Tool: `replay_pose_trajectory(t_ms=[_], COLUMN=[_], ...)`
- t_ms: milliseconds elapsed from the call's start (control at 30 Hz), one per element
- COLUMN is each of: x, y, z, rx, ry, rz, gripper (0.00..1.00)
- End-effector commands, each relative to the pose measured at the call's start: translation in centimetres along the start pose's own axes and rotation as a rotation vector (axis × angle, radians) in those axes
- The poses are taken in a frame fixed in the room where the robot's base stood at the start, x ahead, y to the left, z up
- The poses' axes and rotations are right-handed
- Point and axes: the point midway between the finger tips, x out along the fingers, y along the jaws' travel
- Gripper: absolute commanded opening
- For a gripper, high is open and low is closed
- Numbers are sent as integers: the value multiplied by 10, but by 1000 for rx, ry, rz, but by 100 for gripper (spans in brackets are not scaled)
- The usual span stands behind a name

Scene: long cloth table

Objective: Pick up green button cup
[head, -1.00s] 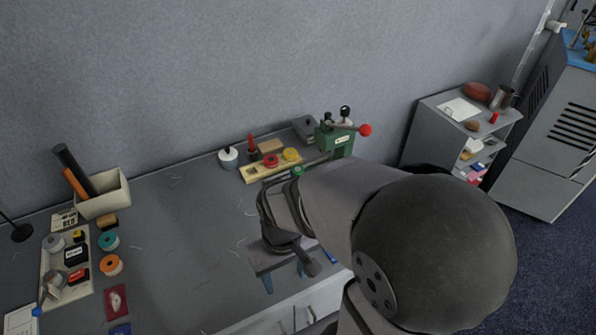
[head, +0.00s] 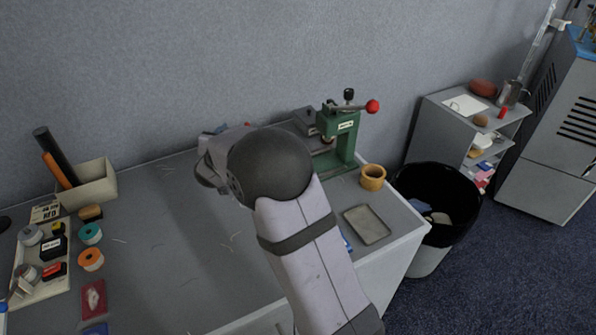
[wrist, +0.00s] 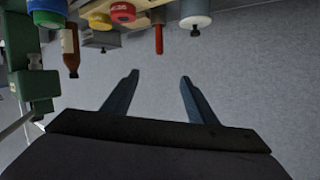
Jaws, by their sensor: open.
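In the wrist view a small green cup (wrist: 48,18) is at the top left, partly cut off by the frame edge. A red cup (wrist: 122,12) and a yellow cup (wrist: 158,4) are to its right, on or by a pale wooden strip. My gripper (wrist: 159,76) is open, with two blue fingers and nothing between them. The green cup is apart from the fingers, up and to their left in this view. In the head view my arm hides the cups and most of the gripper.
A green press (head: 340,140) with a red knob stands at the back right; it shows at the wrist view's left edge, near the green cup. A brown bottle (wrist: 70,48) and a white pot (wrist: 195,20) are close by.

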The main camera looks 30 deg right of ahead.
Motion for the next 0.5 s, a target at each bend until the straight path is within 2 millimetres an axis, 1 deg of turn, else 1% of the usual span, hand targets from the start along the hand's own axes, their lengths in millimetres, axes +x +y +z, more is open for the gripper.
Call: replay_pose_trajectory(t_ms=[33, 100, 167, 200, 300, 400, 500], x=[15, 24, 27, 26, 20, 11, 2], y=[12, 34, 53, 65, 91, 110, 121], z=[12, 14, 20, 26, 42, 57, 67], rx=[15, 36, 45, 49, 51, 45, 38], ry=[52, 122, 167, 190, 225, 239, 243], rz=[80, 209, 320, 394, 560, 688, 775], gripper=[52, 52, 52, 52, 52, 52, 52])
